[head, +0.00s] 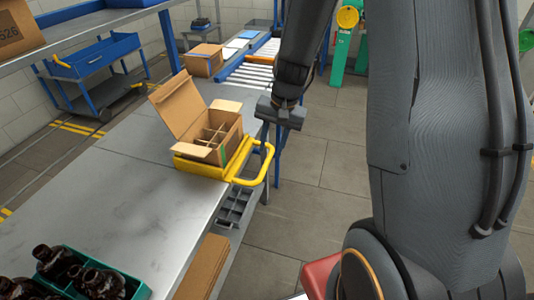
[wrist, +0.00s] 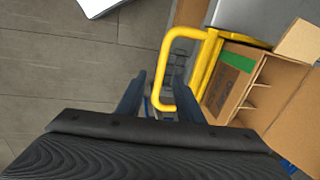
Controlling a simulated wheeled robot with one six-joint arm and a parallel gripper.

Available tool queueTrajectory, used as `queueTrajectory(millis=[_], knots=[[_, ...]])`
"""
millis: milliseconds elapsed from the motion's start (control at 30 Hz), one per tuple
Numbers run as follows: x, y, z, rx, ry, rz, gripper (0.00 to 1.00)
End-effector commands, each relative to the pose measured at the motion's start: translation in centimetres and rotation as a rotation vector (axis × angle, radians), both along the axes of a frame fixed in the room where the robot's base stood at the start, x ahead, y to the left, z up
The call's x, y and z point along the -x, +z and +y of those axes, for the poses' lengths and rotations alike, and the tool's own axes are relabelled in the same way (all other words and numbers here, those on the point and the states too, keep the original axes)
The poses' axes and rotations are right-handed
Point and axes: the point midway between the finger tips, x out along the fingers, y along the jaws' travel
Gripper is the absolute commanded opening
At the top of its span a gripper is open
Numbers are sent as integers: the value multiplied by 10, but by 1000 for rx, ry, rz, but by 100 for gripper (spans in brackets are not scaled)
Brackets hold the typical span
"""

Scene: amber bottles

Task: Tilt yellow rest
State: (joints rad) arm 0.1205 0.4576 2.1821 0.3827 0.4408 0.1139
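The yellow rest (head: 204,168) stands at the right edge of the grey workbench, with an open cardboard box (head: 228,139) on it. Its yellow looped handle (head: 266,166) sticks out past the bench edge. In the wrist view the handle (wrist: 166,68) runs down into the space between my two fingers, with the rest's frame (wrist: 208,62) to the right. My gripper (head: 272,128) is just above the handle; its fingers (wrist: 164,84) are apart and nothing is pinched. I cannot tell whether the handle is at fingertip depth.
Brown glass bottles (head: 102,281) stand in a green crate (head: 135,289) at the bench's near left. The bench (head: 115,190) is clear between crate and box. Another carton (head: 203,60) and a roller conveyor (head: 247,75) lie behind. Open floor (head: 310,190) is to the right.

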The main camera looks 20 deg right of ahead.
Motion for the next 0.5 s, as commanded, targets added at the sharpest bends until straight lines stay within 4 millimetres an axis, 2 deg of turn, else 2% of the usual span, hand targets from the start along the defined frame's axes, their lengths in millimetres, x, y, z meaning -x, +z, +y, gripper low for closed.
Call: queueTrajectory(millis=[233,500], knots=[[-13,-11,-1,-18,-54,1,33],[-15,-47,5,-17,-52,4,33]])
